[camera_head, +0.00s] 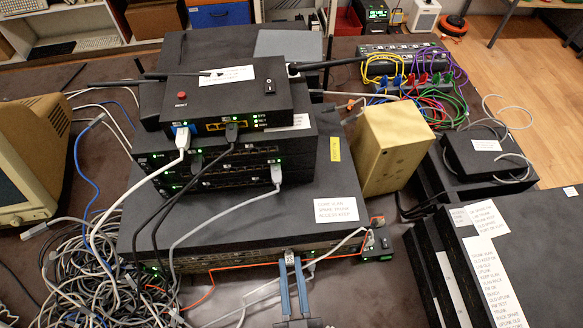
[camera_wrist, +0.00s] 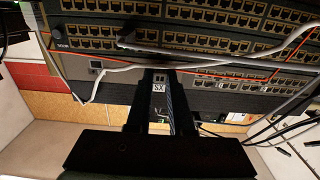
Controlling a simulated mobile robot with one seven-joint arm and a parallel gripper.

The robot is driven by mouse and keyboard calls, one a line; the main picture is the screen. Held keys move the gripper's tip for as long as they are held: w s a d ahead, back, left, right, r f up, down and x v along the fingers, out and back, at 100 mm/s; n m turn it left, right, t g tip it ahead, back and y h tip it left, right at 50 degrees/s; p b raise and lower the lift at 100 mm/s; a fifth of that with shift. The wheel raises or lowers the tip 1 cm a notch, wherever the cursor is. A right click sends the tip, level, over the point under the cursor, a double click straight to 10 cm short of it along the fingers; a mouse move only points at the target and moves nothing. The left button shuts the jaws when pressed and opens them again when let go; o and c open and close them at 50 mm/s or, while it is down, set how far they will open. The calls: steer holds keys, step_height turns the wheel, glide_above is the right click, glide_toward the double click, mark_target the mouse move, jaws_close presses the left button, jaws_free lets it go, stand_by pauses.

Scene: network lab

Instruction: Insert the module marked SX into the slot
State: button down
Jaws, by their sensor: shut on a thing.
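My gripper (camera_head: 291,285) is at the front of the lowest, widest switch (camera_head: 242,210) in the stack, with its two blue-grey fingers pointing at the port row. It is shut on a small module marked SX (camera_wrist: 159,88), whose label shows between the fingers in the wrist view. The module's far end is at the switch's lower front edge. I cannot tell whether it is inside a slot or just in front of it. The slot itself is hidden behind the module and fingers. A grey cable (camera_wrist: 130,68) crosses the switch front close to the fingertips.
An orange cable (camera_head: 235,267) and pale cables run along the switch front beside my gripper. A tangle of cables (camera_head: 75,270) lies at the left. A router (camera_head: 225,105) tops the stack. A yellowed box (camera_head: 392,150) and black labelled units (camera_head: 500,260) stand at the right.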

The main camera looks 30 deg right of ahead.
steer(key=shift+w, duration=0.2)
steer(key=c, duration=0.7)
jaws_free()
steer(key=b+v, duration=0.1)
steer(key=v, duration=1.2)
